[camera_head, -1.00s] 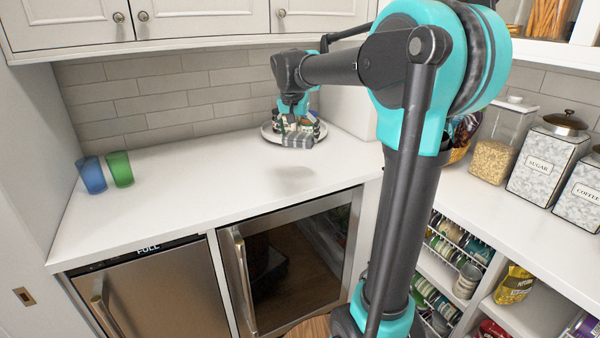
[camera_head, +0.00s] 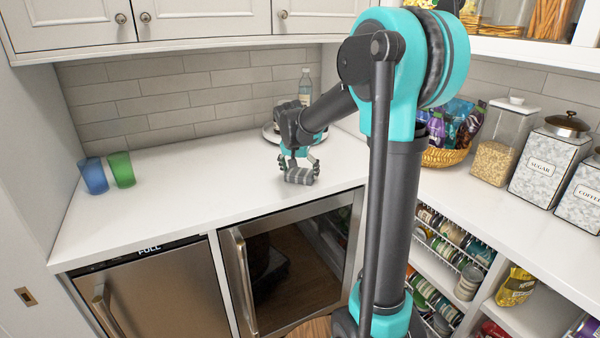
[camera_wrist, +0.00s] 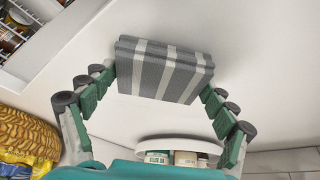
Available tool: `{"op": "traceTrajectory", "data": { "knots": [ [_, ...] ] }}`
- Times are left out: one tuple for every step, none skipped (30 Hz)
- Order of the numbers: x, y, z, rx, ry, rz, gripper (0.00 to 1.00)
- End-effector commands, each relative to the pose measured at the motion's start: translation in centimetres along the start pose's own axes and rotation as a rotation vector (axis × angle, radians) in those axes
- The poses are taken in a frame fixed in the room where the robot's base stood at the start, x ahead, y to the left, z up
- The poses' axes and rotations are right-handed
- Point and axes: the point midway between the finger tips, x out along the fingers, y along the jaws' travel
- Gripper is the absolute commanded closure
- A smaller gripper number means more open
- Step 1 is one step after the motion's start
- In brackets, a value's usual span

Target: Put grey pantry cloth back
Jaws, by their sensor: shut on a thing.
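The grey pantry cloth (camera_wrist: 160,70) is folded and has pale stripes. My gripper (camera_wrist: 158,84) is shut on it, with one finger at each side in the wrist view. In the head view the cloth (camera_head: 299,176) hangs below my gripper (camera_head: 298,170), over or near the white counter (camera_head: 190,190); whether it touches the counter I cannot tell. The round tray (camera_head: 268,133) stands behind my gripper and is mostly hidden by it.
A clear bottle (camera_head: 305,88) stands at the back by the tray. Blue (camera_head: 93,176) and green (camera_head: 122,169) cups stand at the left. A snack basket (camera_head: 446,155), a cereal jar (camera_head: 497,145) and canisters (camera_head: 545,165) line the right counter. The counter's middle is clear.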

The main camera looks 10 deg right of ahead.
Motion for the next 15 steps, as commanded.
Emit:
{"op": "traceTrajectory", "data": {
  "knots": [
    [-0.02,0.00,-0.01,0.000,0.000,0.000,0.46],
    [-0.02,0.00,-0.01,0.000,0.000,0.000,0.46],
    [-0.02,0.00,-0.01,0.000,0.000,0.000,0.46],
    [0.00,-0.01,-0.01,0.000,0.000,0.000,0.46],
    [0.05,-0.01,0.01,0.000,0.000,0.000,0.46],
    [0.15,-0.01,0.05,0.000,0.000,0.000,0.46],
    [0.22,-0.01,0.08,0.000,0.000,0.000,0.46],
    [0.21,-0.01,0.07,0.000,0.000,0.000,0.12],
    [0.19,-0.01,0.07,0.000,0.000,0.000,0.07],
    [0.19,-0.01,0.07,0.000,0.000,0.000,0.04],
    [0.19,-0.01,0.07,0.000,0.000,0.000,0.00],
    [0.19,-0.01,0.07,0.000,0.000,0.000,0.00],
    [0.19,-0.01,0.07,0.000,0.000,0.000,0.00],
    [0.19,-0.01,0.07,0.000,0.000,0.000,0.00],
    [0.19,-0.01,0.07,0.000,0.000,0.000,0.00]
  ]
}}
